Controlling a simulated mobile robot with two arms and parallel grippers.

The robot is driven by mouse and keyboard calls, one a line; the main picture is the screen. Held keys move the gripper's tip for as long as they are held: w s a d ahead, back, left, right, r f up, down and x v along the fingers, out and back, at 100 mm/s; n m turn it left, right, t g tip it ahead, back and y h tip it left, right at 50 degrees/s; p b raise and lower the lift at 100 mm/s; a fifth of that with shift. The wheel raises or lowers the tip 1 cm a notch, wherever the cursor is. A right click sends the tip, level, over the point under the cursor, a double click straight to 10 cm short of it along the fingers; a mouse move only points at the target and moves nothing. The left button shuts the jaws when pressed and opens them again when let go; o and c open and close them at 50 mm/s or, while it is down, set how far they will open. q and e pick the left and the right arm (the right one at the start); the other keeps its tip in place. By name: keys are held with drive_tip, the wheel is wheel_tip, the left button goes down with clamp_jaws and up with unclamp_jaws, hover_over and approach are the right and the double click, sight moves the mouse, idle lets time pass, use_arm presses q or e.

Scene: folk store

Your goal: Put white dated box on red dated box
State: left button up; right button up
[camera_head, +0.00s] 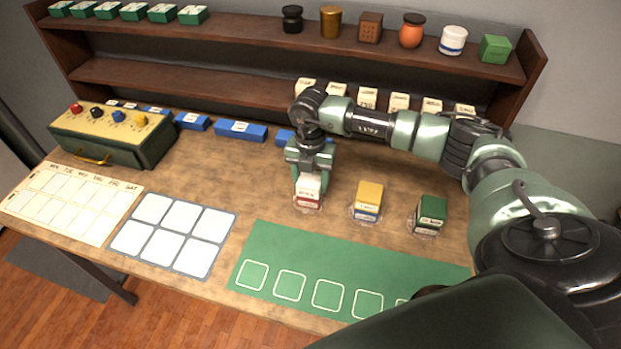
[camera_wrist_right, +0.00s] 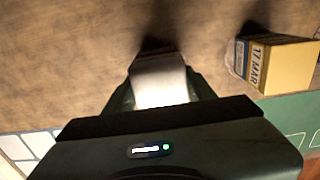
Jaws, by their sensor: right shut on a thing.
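My right gripper (camera_head: 309,172) points down and is shut on the white dated box (camera_head: 308,186). The white box sits directly over the red dated box (camera_head: 308,202), of which only a low red and white band shows; I cannot tell for sure whether the two touch. In the right wrist view the white box (camera_wrist_right: 159,80) shows as a pale block between the fingers, with a dark reddish edge beyond it. My left gripper is not in view.
To the right stand a yellow-on-blue box stack (camera_head: 368,201) and a green-topped stack (camera_head: 429,216). A green mat (camera_head: 330,262) with outlined squares lies in front. A shelf (camera_head: 190,80) with boxes and jars runs behind. A button box (camera_head: 112,138) stands at left.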

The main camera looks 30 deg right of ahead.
sight(310, 179)
drive_tip(key=shift+f, duration=0.2)
drive_tip(key=o, duration=1.4)
drive_tip(key=shift+o, duration=0.2)
drive_tip(key=shift+r, duration=0.1)
drive_tip(key=shift+r, duration=0.25)
drive_tip(key=shift+r+b, duration=0.3)
wheel_tip(310, 179, up, 11)
drive_tip(key=b, duration=0.3)
